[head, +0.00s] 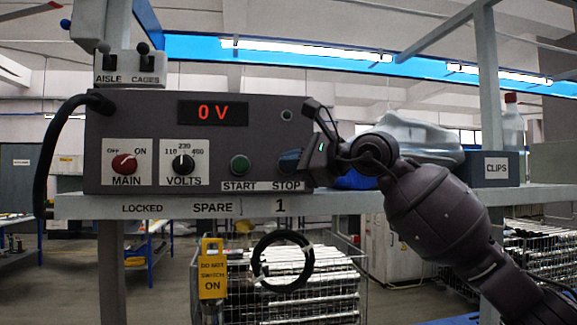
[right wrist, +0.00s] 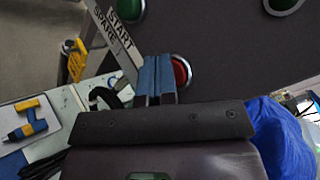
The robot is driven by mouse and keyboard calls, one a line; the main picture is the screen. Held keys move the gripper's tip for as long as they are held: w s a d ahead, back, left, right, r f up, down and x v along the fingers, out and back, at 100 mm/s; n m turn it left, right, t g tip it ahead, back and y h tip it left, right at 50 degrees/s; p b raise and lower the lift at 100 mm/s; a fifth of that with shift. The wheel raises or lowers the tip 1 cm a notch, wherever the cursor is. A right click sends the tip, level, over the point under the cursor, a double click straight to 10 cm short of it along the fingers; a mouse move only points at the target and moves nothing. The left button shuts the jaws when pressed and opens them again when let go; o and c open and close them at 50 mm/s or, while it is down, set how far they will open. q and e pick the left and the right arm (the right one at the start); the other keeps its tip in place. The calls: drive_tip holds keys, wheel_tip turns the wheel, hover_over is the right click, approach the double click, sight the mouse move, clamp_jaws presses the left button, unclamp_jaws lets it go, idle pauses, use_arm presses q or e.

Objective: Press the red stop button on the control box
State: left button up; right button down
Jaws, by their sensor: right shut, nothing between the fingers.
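The grey control box (head: 215,130) stands on a shelf, and its display (head: 213,112) reads 0 V. The red stop button (right wrist: 182,73) shows in the right wrist view, partly covered by my fingers. In the head view my gripper hides it above the STOP label (head: 286,186). My right gripper (head: 291,160) is shut and empty, its blue fingertips (right wrist: 158,75) at the button. I cannot tell whether they touch it. The green start button (head: 240,165) is just left of it. My left gripper is not in view.
A red MAIN knob (head: 124,163) and a black VOLTS knob (head: 184,164) are further left on the box. A CLIPS bin (head: 495,168) and a clear plastic bag (head: 410,132) are to the right. A yellow tag (head: 212,268) and a black coil (head: 258,270) hang below the shelf (head: 340,203).

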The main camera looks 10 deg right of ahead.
drive_tip(key=shift+s, duration=1)
drive_tip(key=shift+s, duration=2.55)
